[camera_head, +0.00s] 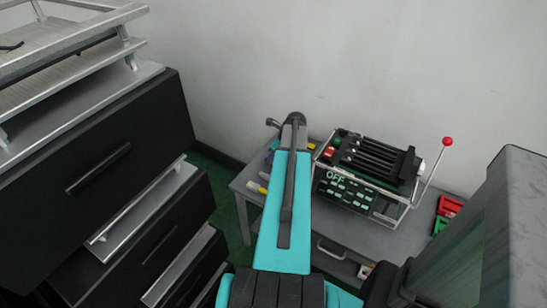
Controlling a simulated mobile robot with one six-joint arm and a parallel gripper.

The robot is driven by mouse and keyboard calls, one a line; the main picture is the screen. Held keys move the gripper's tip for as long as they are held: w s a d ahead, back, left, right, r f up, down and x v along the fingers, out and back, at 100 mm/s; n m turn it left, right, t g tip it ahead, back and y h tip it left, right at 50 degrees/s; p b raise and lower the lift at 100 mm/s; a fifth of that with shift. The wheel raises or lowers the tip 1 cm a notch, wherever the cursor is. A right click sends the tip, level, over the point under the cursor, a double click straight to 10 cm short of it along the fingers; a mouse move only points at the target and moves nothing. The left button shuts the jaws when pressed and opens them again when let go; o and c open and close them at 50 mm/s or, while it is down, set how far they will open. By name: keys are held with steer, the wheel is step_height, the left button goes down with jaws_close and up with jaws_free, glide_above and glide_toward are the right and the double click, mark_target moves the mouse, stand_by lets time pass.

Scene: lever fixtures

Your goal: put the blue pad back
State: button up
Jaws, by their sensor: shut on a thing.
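My teal arm reaches up the middle of the view, over the left part of a grey table (385,240). Its far end hides what lies behind it. My gripper and its fingertips do not show, so I cannot see what they hold. A small patch of blue (270,156) shows just left of the arm, at the table's left side. It is too small and too covered for me to tell whether it is the blue pad. No other blue pad is visible.
A black device with an OFF display (336,177) stands on the table, with a red-knobbed lever (447,141) at its right. Red (449,206) and green (440,224) pieces lie farther right. A yellow-ended piece (263,189) lies left. Black drawers (100,165) stand open at left.

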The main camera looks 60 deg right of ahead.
steer(key=shift+f, duration=0.35)
steer(key=shift+f, duration=0.1)
steer(key=o, duration=1)
steer(key=shift+v, duration=6.1)
steer(key=shift+w, duration=0.1)
